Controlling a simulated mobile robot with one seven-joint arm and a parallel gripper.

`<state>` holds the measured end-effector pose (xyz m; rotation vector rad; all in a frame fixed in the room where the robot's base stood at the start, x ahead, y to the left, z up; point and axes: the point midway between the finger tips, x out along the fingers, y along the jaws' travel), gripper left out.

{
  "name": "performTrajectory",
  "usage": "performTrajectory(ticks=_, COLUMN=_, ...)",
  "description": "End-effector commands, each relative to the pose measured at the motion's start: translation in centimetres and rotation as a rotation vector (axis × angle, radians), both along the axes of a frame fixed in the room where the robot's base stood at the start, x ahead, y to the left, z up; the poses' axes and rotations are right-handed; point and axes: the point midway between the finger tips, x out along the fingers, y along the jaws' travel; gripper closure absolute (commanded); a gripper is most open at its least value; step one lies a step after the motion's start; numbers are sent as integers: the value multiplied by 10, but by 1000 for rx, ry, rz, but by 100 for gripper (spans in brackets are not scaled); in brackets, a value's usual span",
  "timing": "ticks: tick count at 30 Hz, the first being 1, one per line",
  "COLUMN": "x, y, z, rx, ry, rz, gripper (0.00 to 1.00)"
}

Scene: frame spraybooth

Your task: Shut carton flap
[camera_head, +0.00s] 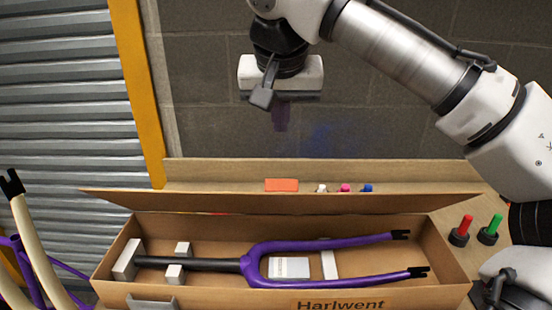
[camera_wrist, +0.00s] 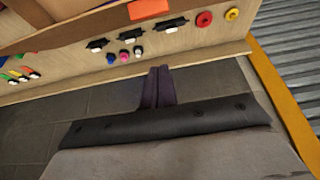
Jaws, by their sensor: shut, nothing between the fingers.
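The open cardboard carton (camera_head: 440,293) lies across the bottom of the head view, marked "Harlwent" on its near side. A long flap (camera_head: 215,201) stands up along its far edge, so the inside is uncovered. A purple fork (camera_head: 330,243) with a black steerer lies inside among white blocks. My gripper (camera_head: 281,118) hangs above and beyond the flap, in front of the grey block wall, apart from the carton. Its dark fingers (camera_wrist: 158,88) are together and empty in the wrist view. Whether the carton shows in the wrist view, I cannot tell.
Behind the flap, a wooden ledge (camera_head: 220,172) holds an orange block (camera_head: 281,185) and several small coloured items. Red (camera_head: 461,230) and green (camera_head: 490,229) handled pieces stand right of the carton. A purple frame (camera_head: 35,265) stands at left. Space around my gripper is clear.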

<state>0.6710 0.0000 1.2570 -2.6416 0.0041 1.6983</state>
Motion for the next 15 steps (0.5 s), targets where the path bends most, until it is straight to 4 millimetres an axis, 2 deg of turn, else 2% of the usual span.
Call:
performTrajectory(ticks=9, x=29, y=-1, z=-62, rx=-1, ry=2, rz=0, gripper=100)
performTrajectory(ticks=15, x=7, y=-1, z=-77, rx=-2, ry=-1, rz=1, gripper=100)
